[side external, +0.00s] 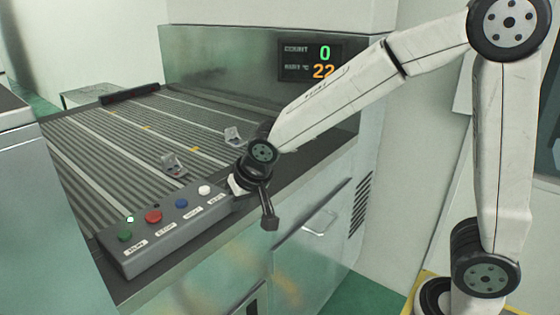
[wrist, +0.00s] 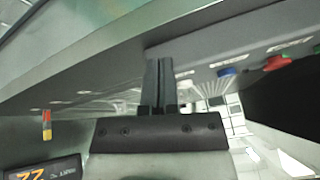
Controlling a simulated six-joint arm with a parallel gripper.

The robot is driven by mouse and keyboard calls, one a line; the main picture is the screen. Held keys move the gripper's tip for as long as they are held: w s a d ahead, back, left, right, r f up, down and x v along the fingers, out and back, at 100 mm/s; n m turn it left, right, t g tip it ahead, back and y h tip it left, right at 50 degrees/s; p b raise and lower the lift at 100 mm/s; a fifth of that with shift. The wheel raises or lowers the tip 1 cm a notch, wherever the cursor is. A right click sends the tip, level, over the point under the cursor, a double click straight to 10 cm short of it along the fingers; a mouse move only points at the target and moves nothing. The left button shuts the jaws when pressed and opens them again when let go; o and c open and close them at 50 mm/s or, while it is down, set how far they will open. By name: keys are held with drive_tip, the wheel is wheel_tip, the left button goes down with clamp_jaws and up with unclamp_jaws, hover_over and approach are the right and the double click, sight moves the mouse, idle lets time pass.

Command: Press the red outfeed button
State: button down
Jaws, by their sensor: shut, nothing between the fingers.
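The red button (side external: 153,216) is the second from the left in a row on a grey control box (side external: 150,255). It also shows at the right of the wrist view (wrist: 276,63), apart from my fingers. It stands between a green button (side external: 125,236) and a blue button (side external: 181,203). A white button (side external: 204,190) sits at the right end of the row. My gripper (wrist: 158,65) is shut and empty. In the side view my gripper (side external: 236,189) is by the right end of the box, past the white button; its fingertips are hard to make out there.
A ribbed conveyor bed (side external: 110,140) lies behind the box. Two small castings (side external: 175,165) (side external: 233,135) rest on it. A display (side external: 312,60) reading 0 and 22 is on the back panel. The cabinet's front edge (side external: 300,185) runs below my wrist.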

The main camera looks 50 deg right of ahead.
sight(149, 213)
drive_tip(key=w+a+r+m+t+y, duration=0.1)
drive_tip(key=w+a+r+m+t, duration=0.2)
drive_tip(key=w+a+r, duration=0.7)
drive_tip(key=a+r+m, duration=0.1)
drive_tip(key=a+r, duration=0.1)
drive_tip(key=a, duration=0.1)
drive_tip(key=shift+a+t, duration=0.2)
drive_tip(key=shift+t, duration=0.2)
drive_tip(key=shift+s+f, duration=0.1)
drive_tip(key=shift+f, duration=4.3)
drive_tip(key=shift+f, duration=0.85)
drive_tip(key=shift+r, duration=0.85)
drive_tip(key=shift+r, duration=0.1)
